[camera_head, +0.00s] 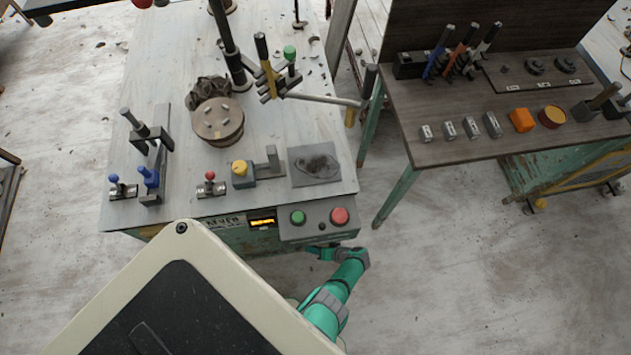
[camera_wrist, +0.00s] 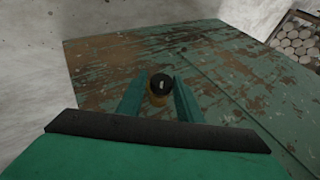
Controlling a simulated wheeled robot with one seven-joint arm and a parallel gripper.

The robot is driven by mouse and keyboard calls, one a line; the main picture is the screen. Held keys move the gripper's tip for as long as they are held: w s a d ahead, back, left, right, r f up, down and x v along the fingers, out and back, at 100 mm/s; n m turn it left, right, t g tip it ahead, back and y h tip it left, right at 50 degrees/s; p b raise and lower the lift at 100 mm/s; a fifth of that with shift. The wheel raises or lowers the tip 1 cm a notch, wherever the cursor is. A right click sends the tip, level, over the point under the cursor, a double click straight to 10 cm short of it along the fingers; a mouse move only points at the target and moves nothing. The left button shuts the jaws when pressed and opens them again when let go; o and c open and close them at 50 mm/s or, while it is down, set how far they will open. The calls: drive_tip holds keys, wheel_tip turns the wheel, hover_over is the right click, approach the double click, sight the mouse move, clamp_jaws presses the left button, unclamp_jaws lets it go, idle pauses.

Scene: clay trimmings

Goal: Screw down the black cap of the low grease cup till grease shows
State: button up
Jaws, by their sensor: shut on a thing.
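The black cap (camera_wrist: 161,82) of the low grease cup shows in the wrist view as a small round black piece with a pale mark on top. A dull yellow-brown part of the cup (camera_wrist: 157,99) shows just below it; I cannot tell whether any of that is grease. My gripper (camera_wrist: 161,79) has its two green fingers on either side of the cap, shut on it. In the head view my gripper (camera_head: 317,251) is low at the front of the machine, below the button panel. The grease cup is hidden there.
The cup sits by a worn green painted panel (camera_wrist: 225,70). Above it in the head view are a panel with a green button (camera_head: 298,217) and a red button (camera_head: 340,216). A second bench (camera_head: 455,150) stands to the right. The floor between is clear.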

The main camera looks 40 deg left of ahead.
drive_tip(key=shift+d+f, duration=0.1)
drive_tip(key=shift+d, duration=0.15)
idle(0.4)
drive_tip(key=o, duration=0.9)
drive_tip(key=shift+a, duration=0.1)
drive_tip(key=shift+v, duration=5.45)
